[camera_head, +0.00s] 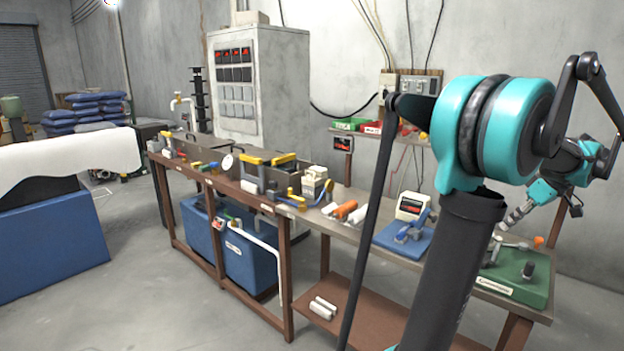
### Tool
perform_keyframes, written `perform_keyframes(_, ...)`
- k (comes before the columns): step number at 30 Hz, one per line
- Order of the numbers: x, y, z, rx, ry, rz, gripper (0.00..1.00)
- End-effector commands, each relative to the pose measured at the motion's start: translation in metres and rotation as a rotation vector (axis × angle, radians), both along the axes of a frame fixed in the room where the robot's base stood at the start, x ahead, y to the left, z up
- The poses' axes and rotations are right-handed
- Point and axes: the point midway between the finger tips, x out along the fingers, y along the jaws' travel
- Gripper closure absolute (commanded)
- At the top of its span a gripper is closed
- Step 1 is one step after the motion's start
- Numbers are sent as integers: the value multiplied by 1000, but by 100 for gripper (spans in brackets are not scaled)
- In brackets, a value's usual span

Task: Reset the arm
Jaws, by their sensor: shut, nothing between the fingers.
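My arm fills the right side of the view, with its teal and black joints above the bench. My gripper (508,222) is small and grey at the end of the teal wrist, at the right, and points down and to the left. It appears shut, with nothing seen in it. It is in front of the wall and over the right end of the workbench in the picture. How far it is above the bench I cannot tell.
A long workbench (345,229) carries tools, a blue base (400,243) and a green base (525,277). A grey cabinet (285,80) stands behind it. A blue block with a white cover (70,155) is at the left. The floor between (150,290) is clear.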

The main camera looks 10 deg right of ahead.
Motion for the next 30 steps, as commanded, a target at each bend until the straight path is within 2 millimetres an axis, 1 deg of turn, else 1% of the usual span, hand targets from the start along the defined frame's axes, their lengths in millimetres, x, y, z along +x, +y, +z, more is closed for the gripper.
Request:
perform_keyframes(5,18,30,-13,3,32,-14,100)
perform_keyframes(8,30,51,-22,3,55,-27,100)
perform_keyframes(11,42,77,-33,1,80,-44,100)
perform_keyframes(14,54,113,-48,-3,110,-65,100)
perform_keyframes(17,65,159,-67,-14,143,-93,100)
perform_keyframes(18,68,177,-76,-21,155,-108,100)
perform_keyframes(20,71,205,-88,-31,169,-128,100)
perform_keyframes(21,71,223,-96,-36,178,-142,100)
perform_keyframes(23,70,250,-108,-48,187,-162,100)
perform_keyframes(24,68,267,-116,-54,191,-175,100)
perform_keyframes(26,64,292,-128,-64,194,-195,100)
perform_keyframes(27,59,308,-136,-71,195,-208,100)
perform_keyframes(29,52,331,-148,-80,193,-227,100)
perform_keyframes(30,46,346,-156,-85,191,-240,100)
